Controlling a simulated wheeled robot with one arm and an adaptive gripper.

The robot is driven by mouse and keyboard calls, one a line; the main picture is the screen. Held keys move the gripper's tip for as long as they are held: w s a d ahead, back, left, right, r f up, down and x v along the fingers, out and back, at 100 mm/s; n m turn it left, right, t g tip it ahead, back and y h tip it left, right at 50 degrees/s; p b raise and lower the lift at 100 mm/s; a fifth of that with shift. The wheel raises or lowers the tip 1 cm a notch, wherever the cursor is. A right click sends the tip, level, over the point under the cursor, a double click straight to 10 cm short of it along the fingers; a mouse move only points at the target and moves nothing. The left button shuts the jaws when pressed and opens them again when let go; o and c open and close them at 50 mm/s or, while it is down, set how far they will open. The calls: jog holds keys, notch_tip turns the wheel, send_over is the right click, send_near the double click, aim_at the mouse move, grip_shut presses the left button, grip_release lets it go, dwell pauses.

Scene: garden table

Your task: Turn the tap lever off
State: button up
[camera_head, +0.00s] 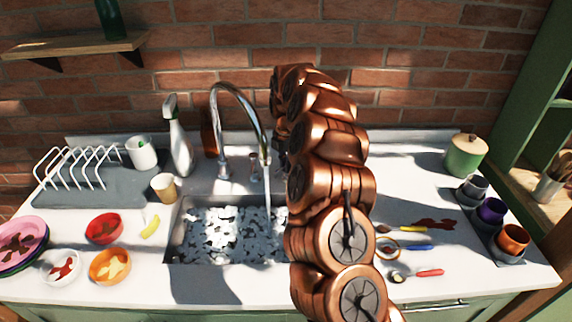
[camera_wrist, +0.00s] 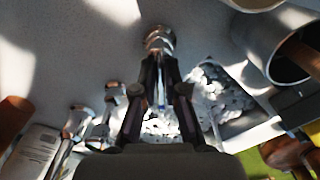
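The chrome tap (camera_head: 240,100) arches over the sink (camera_head: 178,235), and a thin stream of water (camera_head: 267,185) falls from its spout. Small chrome fittings (camera_head: 254,166) stand behind the sink, right of the spout's base; I cannot tell which is the lever. My gripper is mostly hidden behind my arm in the head view. In the wrist view, my gripper (camera_wrist: 160,65) has two dark fingers with a narrow gap between them. A round chrome part (camera_wrist: 160,40) lies right at the fingertips; I cannot tell whether they touch it.
A spray bottle (camera_head: 180,145), a dish rack (camera_head: 75,185) and bowls (camera_head: 110,266) are left of the sink. Cutlery (camera_head: 415,247), cups (camera_head: 512,239) and a green pot (camera_head: 464,157) are to the right. The brick wall (camera_head: 400,65) is close behind.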

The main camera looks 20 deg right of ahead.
grip_shut()
jog(key=shift+f+b, duration=0.1)
jog(key=shift+b, duration=0.25)
jog(key=m+b, duration=0.2)
jog(key=b, duration=0.1)
jog(key=shift+w+f+m, duration=0.15)
jog(key=shift+m, duration=0.25)
jog(key=m+b, duration=0.3)
jog(key=m, duration=0.2)
jog(key=shift+w+r+b, duration=0.2)
jog(key=shift+b, duration=0.15)
jog(key=shift+m, duration=0.3)
jog(key=shift+r, duration=0.1)
jog(key=o, duration=0.6)
grip_release()
jog(key=shift+c, duration=0.2)
